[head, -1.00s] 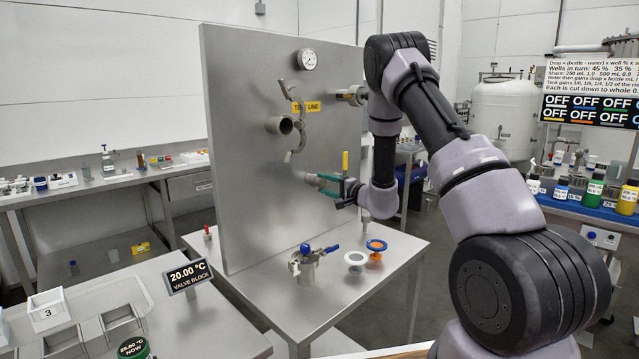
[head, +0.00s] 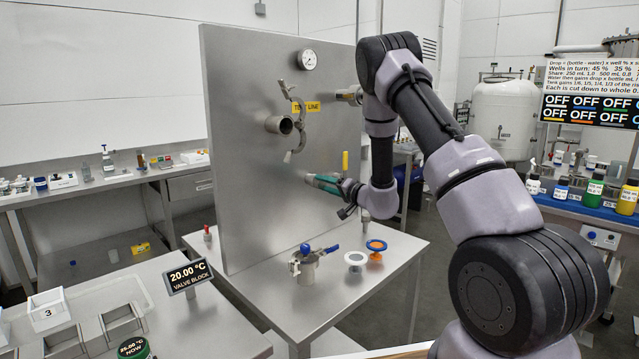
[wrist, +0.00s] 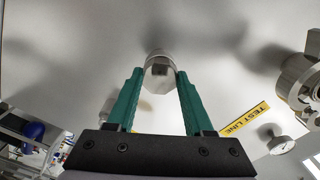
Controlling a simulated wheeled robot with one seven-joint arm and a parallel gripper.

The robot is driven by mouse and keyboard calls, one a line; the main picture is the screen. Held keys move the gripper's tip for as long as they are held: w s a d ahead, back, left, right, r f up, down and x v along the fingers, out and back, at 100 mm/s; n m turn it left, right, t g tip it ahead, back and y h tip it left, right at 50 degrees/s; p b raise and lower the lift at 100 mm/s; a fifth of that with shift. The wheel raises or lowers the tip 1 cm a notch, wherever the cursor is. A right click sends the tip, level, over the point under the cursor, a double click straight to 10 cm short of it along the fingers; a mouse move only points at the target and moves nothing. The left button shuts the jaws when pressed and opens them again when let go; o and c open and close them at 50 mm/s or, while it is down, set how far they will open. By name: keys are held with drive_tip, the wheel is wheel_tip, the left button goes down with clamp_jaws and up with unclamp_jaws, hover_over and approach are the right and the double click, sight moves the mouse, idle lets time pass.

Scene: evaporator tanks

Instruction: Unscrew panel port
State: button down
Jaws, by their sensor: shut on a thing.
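In the head view my gripper (head: 322,183) reaches the panel from the right. The fitting stands against the panel face; its thread is hidden.
A blue-handled valve (head: 306,262) and two round fittings (head: 376,246) rest on the table below.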

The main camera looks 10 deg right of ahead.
drive_tip(key=n, duration=0.4)
drive_tip(key=shift+s+a+f+n, duration=0.1)
drive_tip(key=shift+a+f+n, duration=0.1)
drive_tip(key=shift+n, duration=0.1)
drive_tip(key=n, duration=0.2)
drive_tip(key=shift+n, duration=0.4)
drive_tip(key=shift+a+f+n, duration=0.1)
drive_tip(key=shift+a+n, duration=0.05)
drive_tip(key=shift+n, duration=0.45)
drive_tip(key=shift+s+f, duration=0.1)
drive_tip(key=shift+f, duration=0.15)
drive_tip(key=shift+d+n, duration=0.2)
drive_tip(key=shift+n, duration=0.2)
drive_tip(key=shift+r, duration=0.15)
drive_tip(key=shift+d, duration=0.1)
